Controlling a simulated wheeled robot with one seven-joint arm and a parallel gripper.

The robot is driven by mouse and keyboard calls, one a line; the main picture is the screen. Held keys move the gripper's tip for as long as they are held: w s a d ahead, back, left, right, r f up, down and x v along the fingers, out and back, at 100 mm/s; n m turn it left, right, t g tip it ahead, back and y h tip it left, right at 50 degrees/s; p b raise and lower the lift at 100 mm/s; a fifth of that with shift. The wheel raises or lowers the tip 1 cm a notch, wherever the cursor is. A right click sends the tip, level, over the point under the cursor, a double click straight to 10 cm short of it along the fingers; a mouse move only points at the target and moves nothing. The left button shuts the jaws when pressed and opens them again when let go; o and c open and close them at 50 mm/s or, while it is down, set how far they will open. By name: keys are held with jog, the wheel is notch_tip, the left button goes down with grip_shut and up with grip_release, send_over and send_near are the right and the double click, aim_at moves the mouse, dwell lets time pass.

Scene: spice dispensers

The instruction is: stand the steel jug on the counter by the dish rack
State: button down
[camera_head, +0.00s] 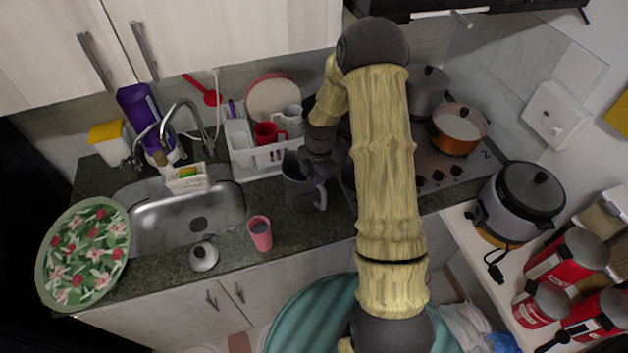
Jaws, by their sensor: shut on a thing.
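The steel jug (300,190) is a dark grey vessel with a handle on its right side. It is upright at the counter, just in front and to the right of the white dish rack (258,158). My gripper (318,165) reaches down from above and is shut on the jug near its upper right side. The fingertips are partly hidden by my wrist. I cannot tell whether the jug's base touches the dark counter (225,262). The rack holds a red mug, a white mug and a round plate.
A pink cup (260,233) and a grey lid (203,255) stand near the counter's front edge. The steel sink (160,225) is to the left. The stove with an orange pot (457,132) is to the right. A floral tray (84,252) is at far left.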

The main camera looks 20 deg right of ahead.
jog(key=c, duration=1.5)
grip_release()
jog(key=r+b, duration=0.1)
jog(key=r, duration=0.3)
jog(key=d+r+b, duration=0.1)
jog(key=r, duration=0.3)
jog(key=r+b, duration=0.1)
jog(key=r, duration=0.3)
jog(key=shift+w+d+b, duration=0.15)
jog(key=shift+w+b, duration=0.15)
jog(key=shift+b, duration=0.1)
